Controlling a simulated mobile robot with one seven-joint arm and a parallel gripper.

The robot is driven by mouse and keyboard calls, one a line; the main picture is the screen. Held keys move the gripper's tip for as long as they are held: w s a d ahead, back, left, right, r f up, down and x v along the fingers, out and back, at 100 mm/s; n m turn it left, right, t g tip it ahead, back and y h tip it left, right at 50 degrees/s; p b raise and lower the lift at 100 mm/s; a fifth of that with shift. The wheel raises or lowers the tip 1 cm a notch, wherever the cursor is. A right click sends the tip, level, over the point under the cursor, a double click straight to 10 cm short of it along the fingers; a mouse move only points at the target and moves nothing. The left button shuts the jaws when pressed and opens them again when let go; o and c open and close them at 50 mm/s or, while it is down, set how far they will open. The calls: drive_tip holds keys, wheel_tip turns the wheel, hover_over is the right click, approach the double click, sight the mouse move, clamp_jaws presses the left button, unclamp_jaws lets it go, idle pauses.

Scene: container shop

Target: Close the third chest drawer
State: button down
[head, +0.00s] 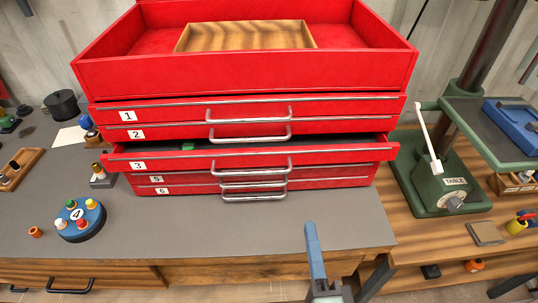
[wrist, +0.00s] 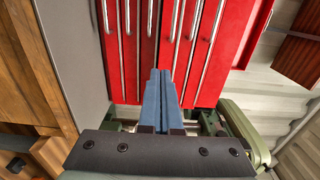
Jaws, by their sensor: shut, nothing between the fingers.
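The red tool chest (head: 240,75) stands on a grey bench top, with numbered drawers and silver bar handles. The third drawer (head: 340,155), labelled 3, is pulled out past the drawers above and below. Part of its dark inside shows, with something green at the left. My gripper (head: 310,228) is shut and empty, with blue fingers. In the head view it is low and right of centre, in front of the chest and apart from it. In the wrist view my gripper (wrist: 158,75) points toward the sideways-looking drawer fronts; I cannot tell whether the fingertips touch anything there.
A blue round holder (head: 80,222) with coloured pegs stands on the bench at left. A green drill-press base (head: 440,190) stands right of the chest. A wooden tray (head: 245,36) sits in the open chest top. The grey bench before the drawers (head: 200,225) is clear.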

drive_tip(key=p, duration=0.4)
approach(297, 164)
drive_tip(key=w, duration=0.5)
drive_tip(key=shift+w+r, duration=0.1)
drive_tip(key=shift+w, duration=0.2)
drive_tip(key=shift+w+a+p, duration=0.1)
drive_tip(key=shift+w+p, duration=0.2)
drive_tip(key=shift+w, duration=0.35)
drive_tip(key=shift+w, duration=1.3)
drive_tip(key=shift+s+b, duration=0.2)
drive_tip(key=shift+b, duration=0.1)
